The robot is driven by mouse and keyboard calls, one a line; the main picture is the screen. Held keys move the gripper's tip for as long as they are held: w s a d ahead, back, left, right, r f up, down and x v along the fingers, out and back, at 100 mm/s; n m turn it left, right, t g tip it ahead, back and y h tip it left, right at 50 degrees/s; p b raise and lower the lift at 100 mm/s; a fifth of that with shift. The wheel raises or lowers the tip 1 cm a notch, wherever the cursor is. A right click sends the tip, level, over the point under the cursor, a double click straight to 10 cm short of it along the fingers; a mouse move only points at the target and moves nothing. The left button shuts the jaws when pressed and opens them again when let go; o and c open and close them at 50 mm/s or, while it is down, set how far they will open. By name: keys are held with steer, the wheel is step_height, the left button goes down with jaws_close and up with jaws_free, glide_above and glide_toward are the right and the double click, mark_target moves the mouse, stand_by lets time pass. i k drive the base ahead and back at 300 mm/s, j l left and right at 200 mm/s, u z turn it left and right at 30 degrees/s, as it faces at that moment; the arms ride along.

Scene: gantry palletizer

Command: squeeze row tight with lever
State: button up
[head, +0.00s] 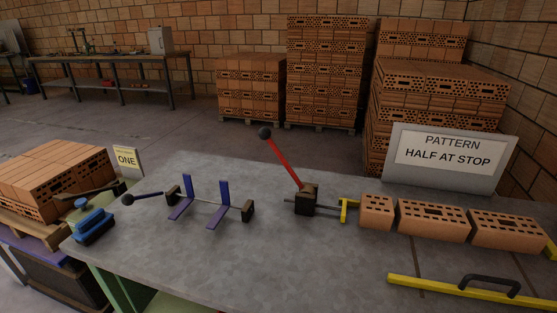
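The red lever (282,164) with a black ball knob (265,133) rises from a dark block (307,200) on the grey table. It leans up and to the left. A rod runs right from the block to a yellow pusher plate (344,210). The row has a half brick (376,212), a full brick (432,220) and another full brick (507,231). Narrow gaps show between the bricks. The pusher is close to the half brick's left end; contact cannot be told. A yellow stop (552,249) shows at the right edge. My gripper is not in view.
A yellow bar with a black handle (488,284) lies in front of the row. A sign (450,160) reading "HALF AT STOP" stands behind it. A blue-armed clamp device (205,205) and a blue brush (94,225) are at left. The table's front middle is clear.

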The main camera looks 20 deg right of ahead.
mark_target(263, 133)
steer(key=i+u, duration=0.2)
steer(key=i, duration=0.35)
steer(key=i+l+u, duration=0.2)
steer(key=i, duration=0.35)
